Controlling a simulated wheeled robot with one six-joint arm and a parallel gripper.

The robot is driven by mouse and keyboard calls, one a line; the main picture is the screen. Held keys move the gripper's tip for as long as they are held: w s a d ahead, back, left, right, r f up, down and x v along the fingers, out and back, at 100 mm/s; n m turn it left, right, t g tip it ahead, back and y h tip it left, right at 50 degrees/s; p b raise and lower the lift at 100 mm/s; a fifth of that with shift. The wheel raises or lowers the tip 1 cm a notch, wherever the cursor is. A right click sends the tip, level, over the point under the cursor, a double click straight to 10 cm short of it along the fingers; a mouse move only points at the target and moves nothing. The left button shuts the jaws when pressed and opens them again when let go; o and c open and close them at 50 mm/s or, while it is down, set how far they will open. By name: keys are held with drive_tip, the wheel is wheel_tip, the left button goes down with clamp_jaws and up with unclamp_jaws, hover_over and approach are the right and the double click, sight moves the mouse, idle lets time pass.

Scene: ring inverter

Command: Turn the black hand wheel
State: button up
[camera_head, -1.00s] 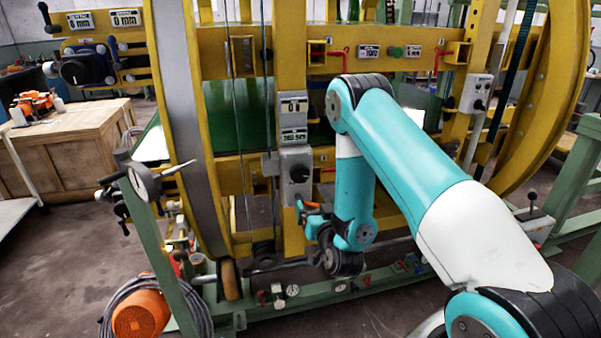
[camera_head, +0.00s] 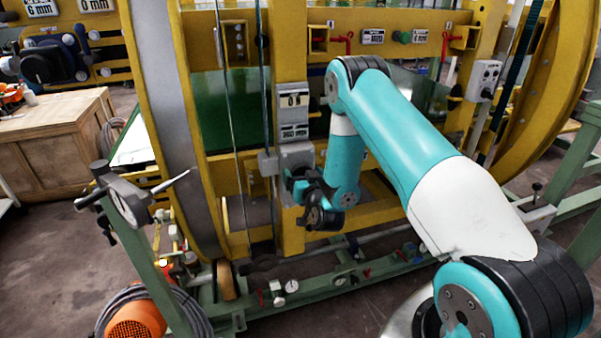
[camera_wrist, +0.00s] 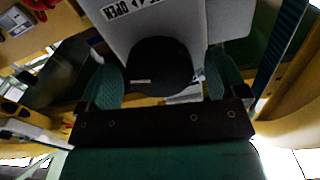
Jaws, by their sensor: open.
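The black hand wheel (camera_wrist: 160,66), a round knob, sits on a grey box with an "OPEN" arrow label in the wrist view. My gripper (camera_wrist: 163,80) is open, with one dark green finger on each side of the wheel. Whether the fingers touch it I cannot tell. In the head view my gripper (camera_head: 300,185) is at the front of the grey box (camera_head: 297,155) on the yellow post. There my gripper and wrist hide the wheel.
The yellow frame (camera_head: 291,235) stands around the box. A green base rail (camera_head: 320,288) with small gauges runs below. A round grey and black device (camera_head: 127,200) on a green post and an orange motor (camera_head: 135,318) are at the left.

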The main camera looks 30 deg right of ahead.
drive_tip(key=shift+c, duration=0.2)
drive_tip(key=c, duration=0.9)
drive_tip(key=shift+f+b, duration=0.1)
drive_tip(key=shift+b, duration=0.3)
drive_tip(key=shift+f+m+b, duration=0.15)
drive_tip(key=shift+m+b, duration=0.9)
drive_tip(key=shift+m, duration=0.05)
drive_tip(key=m+b, duration=0.3)
drive_tip(key=shift+m, duration=0.3)
drive_tip(key=m+b, duration=0.2)
drive_tip(key=m, duration=0.1)
drive_tip(key=shift+m+b, duration=0.7)
drive_tip(key=shift+m, duration=1)
